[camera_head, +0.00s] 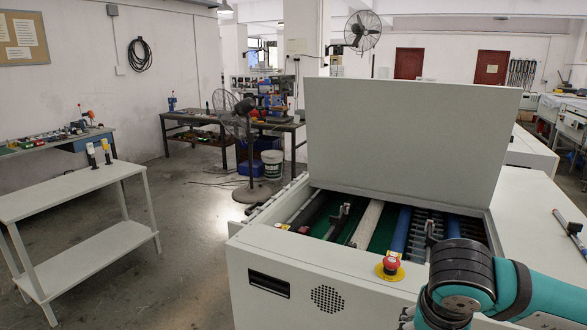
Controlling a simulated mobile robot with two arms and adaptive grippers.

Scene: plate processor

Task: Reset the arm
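My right arm (465,275), teal with a black joint, comes in from the lower right. It is bent in front of the plate processor's near right part, and its lower end runs out of the bottom of the picture. Neither my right gripper nor my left arm and gripper is in view. The plate processor (290,255) is a large white machine. Its lid (405,145) stands raised, showing rollers (368,222) inside. A red emergency button (390,266) on a yellow base sits on its front edge, just left of my arm.
A white two-tier table (75,190) stands at the left with small black-and-yellow items (92,155) on top. The floor (185,255) between table and machine is clear. A standing fan (235,120) and bucket (272,165) are behind. A dark tool (570,225) lies at the far right.

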